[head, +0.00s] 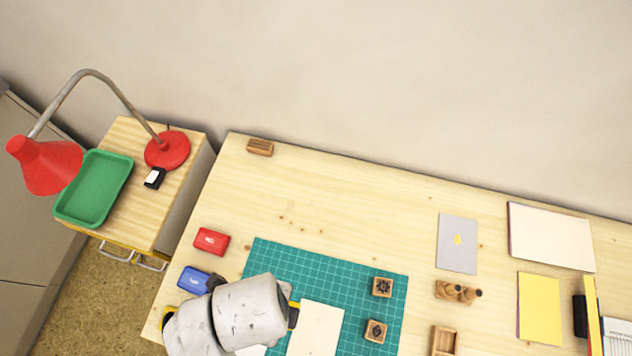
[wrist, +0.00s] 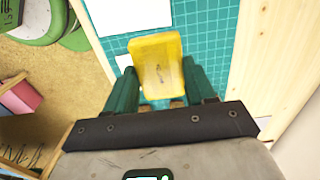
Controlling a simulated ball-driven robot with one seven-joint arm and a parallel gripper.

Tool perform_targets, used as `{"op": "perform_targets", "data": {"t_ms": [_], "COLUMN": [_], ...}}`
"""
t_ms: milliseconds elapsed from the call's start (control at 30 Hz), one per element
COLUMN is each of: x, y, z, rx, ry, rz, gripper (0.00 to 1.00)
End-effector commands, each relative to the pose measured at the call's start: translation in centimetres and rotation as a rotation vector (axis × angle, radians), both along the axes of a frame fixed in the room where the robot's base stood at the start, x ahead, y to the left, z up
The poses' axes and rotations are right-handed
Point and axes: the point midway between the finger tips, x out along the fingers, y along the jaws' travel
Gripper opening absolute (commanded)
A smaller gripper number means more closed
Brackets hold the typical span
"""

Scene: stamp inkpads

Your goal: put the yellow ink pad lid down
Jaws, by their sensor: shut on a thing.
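My gripper (wrist: 160,78) is shut on the yellow ink pad lid (wrist: 158,62) in the wrist view. The lid sits between the two dark green fingers, with a small dark mark on its face. Behind it lies the green cutting mat (wrist: 205,35); I cannot tell how far above the mat the lid is. The red ink pad (head: 211,241) and the blue ink pad (head: 193,280) lie left of the mat, which also shows there (head: 330,275).
Two wooden stamps, one at the mat's upper right (head: 382,287) and one below it (head: 376,330), stand near a cream card (head: 315,328). A grey sheet (head: 457,243) and a wooden stamp holder (head: 452,292) are further right. The table's back middle is clear.

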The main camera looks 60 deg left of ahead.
Motion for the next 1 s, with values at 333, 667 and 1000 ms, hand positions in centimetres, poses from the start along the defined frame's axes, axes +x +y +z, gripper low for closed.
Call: {"op": "perform_targets", "data": {"t_ms": [333, 667, 1000], "x": [4.4, 10.4, 12.9], "y": [1.5, 3.4, 4.4], "z": [-2.5, -6.4, -9.5], "rx": [0.001, -0.004, 0.0], "ry": [-0.003, 0.001, 0.0], "rz": [-0.004, -0.002, 0.0], "gripper": [0.26, 0.26, 0.26]}}
